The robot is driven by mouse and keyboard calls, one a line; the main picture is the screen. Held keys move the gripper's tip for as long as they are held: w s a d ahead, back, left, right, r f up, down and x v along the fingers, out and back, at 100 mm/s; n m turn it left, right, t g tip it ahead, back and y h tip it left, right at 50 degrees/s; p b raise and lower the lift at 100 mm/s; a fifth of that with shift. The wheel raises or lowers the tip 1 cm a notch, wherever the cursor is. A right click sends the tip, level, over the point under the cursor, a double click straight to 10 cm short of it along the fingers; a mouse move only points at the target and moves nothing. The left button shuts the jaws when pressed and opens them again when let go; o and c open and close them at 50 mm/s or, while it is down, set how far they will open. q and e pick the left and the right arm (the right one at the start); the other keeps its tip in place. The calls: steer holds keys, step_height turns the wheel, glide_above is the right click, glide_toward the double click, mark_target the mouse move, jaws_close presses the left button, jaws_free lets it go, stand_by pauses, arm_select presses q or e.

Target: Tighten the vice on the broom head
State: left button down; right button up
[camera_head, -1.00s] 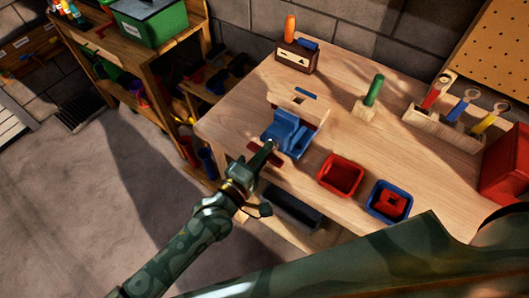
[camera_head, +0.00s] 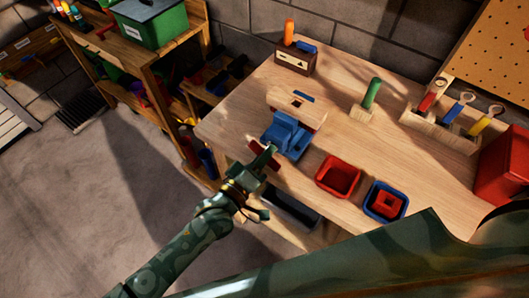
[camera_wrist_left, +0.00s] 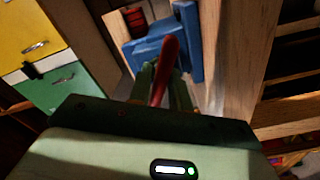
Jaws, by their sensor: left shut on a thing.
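The blue vice (camera_head: 286,137) sits at the front left edge of the wooden workbench. The broom head (camera_head: 285,100), a pale wooden block with a dark square hole, lies at the vice's far side, by a blue strip. I cannot tell how tightly the jaws meet it. My left gripper (camera_head: 267,153) is shut on the vice's red handle (camera_head: 255,145), in front of the vice. In the left wrist view the handle (camera_wrist_left: 168,58) runs between the fingers (camera_wrist_left: 163,85), with the blue vice (camera_wrist_left: 155,45) beyond. My right gripper is out of view.
A red bin (camera_head: 338,176) and a blue bin (camera_head: 376,205) with a red piece inside stand right of the vice. A green-handled tool (camera_head: 371,93) and a tool rack (camera_head: 440,127) stand farther back. Bare benchtop lies between. A shelf (camera_head: 150,70) stands left.

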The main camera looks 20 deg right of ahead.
arm_select(q)
steer(key=m+p, duration=0.1)
steer(key=m, duration=0.3)
steer(key=shift+f+m, duration=0.1)
steer(key=shift+m, duration=0.2)
steer(key=shift+f+m, duration=0.1)
steer(key=shift+m, duration=0.9)
steer(key=shift+a, duration=0.1)
steer(key=c, duration=1.4)
jaws_free()
steer(key=shift+c, duration=0.2)
steer(key=shift+s, duration=0.1)
steer(key=p+v, duration=0.2)
steer(key=v, duration=1.4)
steer(key=shift+a, duration=0.2)
